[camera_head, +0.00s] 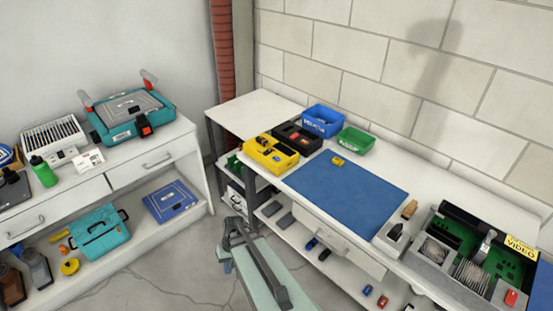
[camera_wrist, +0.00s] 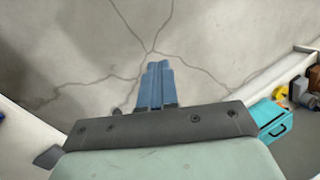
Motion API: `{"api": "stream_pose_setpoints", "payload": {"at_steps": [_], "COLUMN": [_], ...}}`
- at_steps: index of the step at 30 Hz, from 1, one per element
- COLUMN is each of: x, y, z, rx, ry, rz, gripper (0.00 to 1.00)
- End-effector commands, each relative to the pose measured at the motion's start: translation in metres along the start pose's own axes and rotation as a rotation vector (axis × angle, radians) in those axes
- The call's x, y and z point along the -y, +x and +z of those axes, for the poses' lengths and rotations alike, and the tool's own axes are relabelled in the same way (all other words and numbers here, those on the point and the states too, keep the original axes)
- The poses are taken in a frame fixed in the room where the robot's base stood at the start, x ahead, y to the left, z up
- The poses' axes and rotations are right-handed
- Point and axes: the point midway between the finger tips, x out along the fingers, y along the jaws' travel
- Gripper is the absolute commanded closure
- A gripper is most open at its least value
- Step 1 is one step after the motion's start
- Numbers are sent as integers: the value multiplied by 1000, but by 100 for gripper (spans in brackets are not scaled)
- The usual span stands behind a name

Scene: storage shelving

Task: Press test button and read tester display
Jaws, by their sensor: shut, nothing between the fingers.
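My gripper (camera_wrist: 157,66) points down over the cracked concrete floor in the wrist view. Its blue fingers are together with nothing between them. In the head view my arm is low in the aisle between the two benches, apart from both worktops. No tester, test button or display can be told for certain. A small yellow item (camera_head: 338,161) lies on the blue mat (camera_head: 350,195) of the right bench, too small to read. A teal case-like unit (camera_head: 122,131) with a grey top and red-tipped uprights stands on the left bench.
On the right bench are a yellow bin (camera_head: 271,153), a black bin (camera_head: 298,137), a blue bin (camera_head: 323,121), a green bin (camera_head: 356,141) and an open tray of parts (camera_head: 450,275). A teal toolbox (camera_head: 98,231) is on the left lower shelf. Most of the blue mat is clear.

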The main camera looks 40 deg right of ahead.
Motion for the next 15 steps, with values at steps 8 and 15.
{"api": "stream_pose_setpoints", "payload": {"at_steps": [8,15], "x": [-22,-46], "y": [-71,-139], "z": [-60,-100], "rx": [-144,-269], "ry": [53,91], "rz": [-73,-126], "gripper": [100,100]}}
